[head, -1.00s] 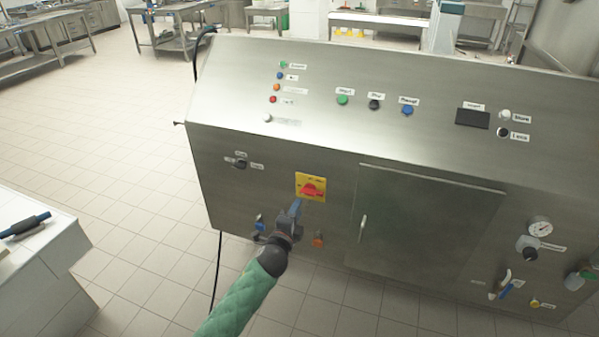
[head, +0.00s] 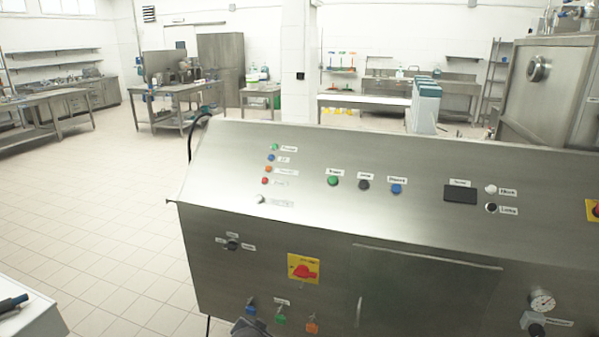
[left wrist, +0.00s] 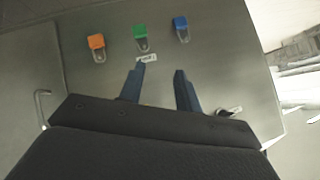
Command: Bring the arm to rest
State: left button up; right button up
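My left gripper (head: 250,328) shows only as a dark tip at the bottom edge of the head view, in front of the machine's lower panel. In the left wrist view the left gripper (left wrist: 160,70) has two dark blue fingers apart with nothing between them. Beyond them are the orange (left wrist: 96,41), green (left wrist: 139,31) and blue (left wrist: 180,22) taps, not touched. The rest of the arm is out of the head view. My right gripper is not in view.
The steel machine (head: 230,150) fills the front right. Its red switch on a yellow plate (head: 304,268) and its door (head: 425,290) are close to the left arm. A white cabinet (head: 32,318) stands at the lower left. The tiled floor (head: 90,220) at left is clear.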

pick_arm(q)
jog(key=s+a+f+n+g, duration=0.1)
jog(key=s+f+g, duration=0.2)
jog(key=s+f, duration=0.4)
jog(key=s+a+f+n+g, duration=0.1)
jog(key=s+f, duration=0.6)
jog(key=s, duration=1.1)
jog(key=s+a+f+n+g+h, duration=0.1)
jog(key=s+f+g, duration=0.3)
jog(key=s, duration=0.9)
notch_tip(320, 180, down, 3)
jog(key=shift+s+a+n+g, duration=0.3)
jog(key=shift+s+a+n, duration=0.05)
jog(key=shift+n, duration=0.45)
